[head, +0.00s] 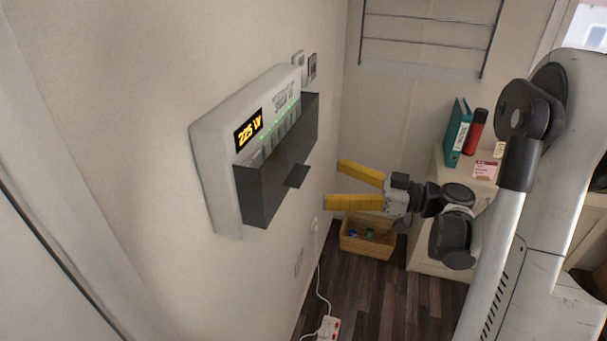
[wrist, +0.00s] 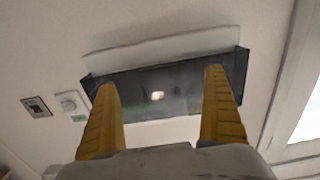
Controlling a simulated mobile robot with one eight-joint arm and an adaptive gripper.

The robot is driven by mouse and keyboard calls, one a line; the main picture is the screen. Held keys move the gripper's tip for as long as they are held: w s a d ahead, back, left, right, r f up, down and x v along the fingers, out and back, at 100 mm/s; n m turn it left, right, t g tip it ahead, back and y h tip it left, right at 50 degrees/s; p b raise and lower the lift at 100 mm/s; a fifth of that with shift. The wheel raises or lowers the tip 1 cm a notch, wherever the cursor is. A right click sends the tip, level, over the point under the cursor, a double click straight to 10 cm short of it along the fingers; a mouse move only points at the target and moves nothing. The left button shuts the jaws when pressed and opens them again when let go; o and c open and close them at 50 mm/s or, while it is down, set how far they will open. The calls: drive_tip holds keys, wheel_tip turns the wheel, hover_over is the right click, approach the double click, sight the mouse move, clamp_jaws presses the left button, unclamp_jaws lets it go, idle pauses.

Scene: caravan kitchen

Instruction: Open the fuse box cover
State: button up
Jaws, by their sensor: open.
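The fuse box (head: 216,170) is a white unit on the left wall with a lit yellow display and a row of green lights. Its dark see-through cover (head: 263,192) sits over the front, with a small dark tab (head: 297,176) on its lower edge. The cover (wrist: 180,79) spans the middle of the wrist view, seen from below. My gripper (head: 333,184) has yellow fingers, is open and empty, and is to the right of the cover, apart from it. In the wrist view my gripper's fingers (wrist: 160,80) frame the cover's middle.
Small switches (head: 312,66) are on the wall beyond the box. A cabinet (head: 440,190) with a teal binder (head: 457,133) and a red cylinder (head: 476,130) stands behind my arm. A wicker basket (head: 352,243) and a power strip (head: 329,328) are on the floor. The space between gripper and cover is clear.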

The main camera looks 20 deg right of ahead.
sight(303, 176)
drive_tip(key=x, duration=0.7)
drive_tip(key=shift+w+a, duration=0.2)
drive_tip(key=shift+d, duration=0.1)
drive_tip(key=c, duration=1.4)
